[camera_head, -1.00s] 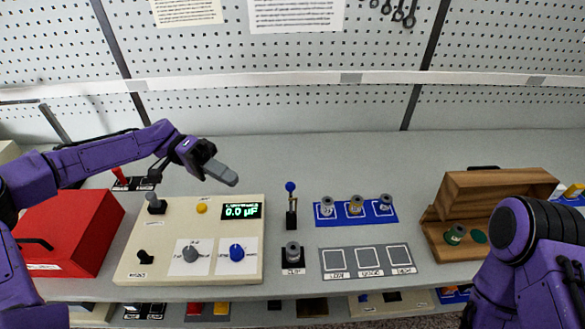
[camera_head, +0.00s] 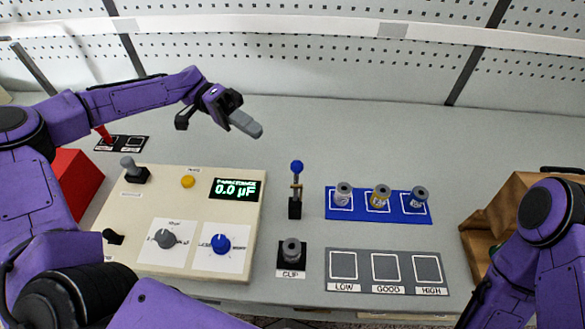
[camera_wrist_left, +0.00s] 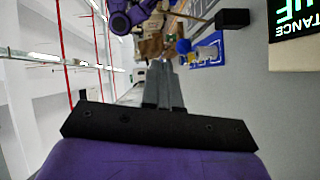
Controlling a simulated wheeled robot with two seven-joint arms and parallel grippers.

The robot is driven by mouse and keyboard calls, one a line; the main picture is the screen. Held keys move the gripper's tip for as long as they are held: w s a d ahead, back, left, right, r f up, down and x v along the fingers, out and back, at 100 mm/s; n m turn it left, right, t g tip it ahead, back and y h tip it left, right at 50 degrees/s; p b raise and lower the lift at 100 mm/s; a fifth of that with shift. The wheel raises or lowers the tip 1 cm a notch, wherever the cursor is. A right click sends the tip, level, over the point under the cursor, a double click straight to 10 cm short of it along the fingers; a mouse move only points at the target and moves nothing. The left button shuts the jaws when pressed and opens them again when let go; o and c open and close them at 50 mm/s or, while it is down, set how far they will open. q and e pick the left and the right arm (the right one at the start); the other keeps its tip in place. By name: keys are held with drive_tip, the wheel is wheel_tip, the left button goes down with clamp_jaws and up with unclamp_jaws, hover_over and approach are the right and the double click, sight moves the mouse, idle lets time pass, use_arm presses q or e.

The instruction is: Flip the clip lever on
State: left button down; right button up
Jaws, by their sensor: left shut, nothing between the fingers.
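The clip lever (camera_head: 296,188) stands upright on a black base, with a blue ball on top, right of the meter panel. Below it in the head view is the black clip holder (camera_head: 291,266), labelled CLIP, with a grey spindle (camera_head: 291,248) on it. My left gripper (camera_head: 247,125) is shut and empty, raised above the bench up and left of the blue ball, apart from it. In the left wrist view, its closed fingers (camera_wrist_left: 163,82) point ahead, and the lever's black base (camera_wrist_left: 232,18) shows at upper right. My right gripper is out of view.
The cream meter panel (camera_head: 140,210) reads 0.0 µF. A blue mat (camera_head: 334,213) holds three spindles. A grey tray (camera_head: 340,286) has three empty squares labelled LOW, GOOD and HIGH. A wooden box (camera_head: 492,205) stands at right, a red box (camera_head: 75,178) at left.

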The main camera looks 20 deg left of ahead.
use_arm(q)
drive_tip(key=shift+s, duration=0.1)
drive_tip(key=p, duration=0.6)
hover_over(296, 182)
drive_tip(key=s, duration=0.2)
drive_tip(key=shift+a+f, duration=0.2)
drive_tip(key=shift+f, duration=0.35)
drive_tip(key=shift+a+f, duration=0.15)
drive_tip(key=shift+f, duration=0.4)
drive_tip(key=shift+b, duration=0.35)
